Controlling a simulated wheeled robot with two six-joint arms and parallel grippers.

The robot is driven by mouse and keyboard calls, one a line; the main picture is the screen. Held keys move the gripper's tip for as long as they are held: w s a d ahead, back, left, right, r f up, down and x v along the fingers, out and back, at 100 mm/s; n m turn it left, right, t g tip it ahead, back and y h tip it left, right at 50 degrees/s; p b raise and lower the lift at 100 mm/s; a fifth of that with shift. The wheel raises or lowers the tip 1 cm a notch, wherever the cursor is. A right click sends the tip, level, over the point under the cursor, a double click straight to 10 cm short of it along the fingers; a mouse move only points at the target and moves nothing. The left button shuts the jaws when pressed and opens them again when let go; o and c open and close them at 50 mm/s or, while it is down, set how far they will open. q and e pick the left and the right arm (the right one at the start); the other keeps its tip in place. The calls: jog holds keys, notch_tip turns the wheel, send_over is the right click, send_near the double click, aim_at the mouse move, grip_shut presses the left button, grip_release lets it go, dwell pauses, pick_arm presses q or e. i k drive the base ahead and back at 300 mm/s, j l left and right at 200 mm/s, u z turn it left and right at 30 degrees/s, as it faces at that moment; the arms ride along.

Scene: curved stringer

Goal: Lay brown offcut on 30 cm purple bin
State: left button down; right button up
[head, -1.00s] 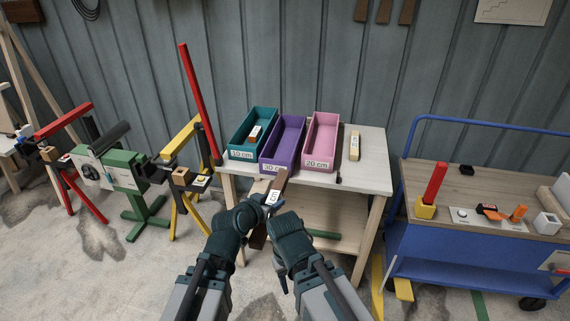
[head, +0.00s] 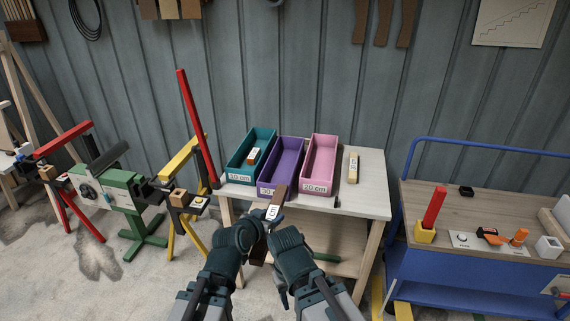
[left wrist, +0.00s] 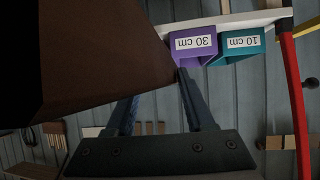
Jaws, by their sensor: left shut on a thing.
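The brown offcut (head: 279,196) is a long, dark brown piece with a white label. My left gripper (head: 262,228) is shut on it and holds it tilted, in front of the table. Its upper end overlaps the front of the purple bin (head: 292,150), labelled 30 cm, in the head view; I see no sign of it resting there. In the left wrist view the offcut (left wrist: 95,55) fills the upper left, and the purple bin (left wrist: 190,58) shows upside down beyond the fingers. My right gripper (head: 282,236) is close beside the offcut; its fingers are hidden.
A teal 10 cm bin (head: 240,166) holding a small offcut stands left of the purple bin, and a pink 20 cm bin (head: 318,152) right of it. Another labelled offcut (head: 353,168) lies on the table (head: 371,192). A red post rises at the table's left.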

aim_at(283, 170)
jog(key=i+l, duration=0.55)
jog(key=i, duration=0.2)
jog(key=i+j, duration=0.15)
jog(key=i, duration=0.15)
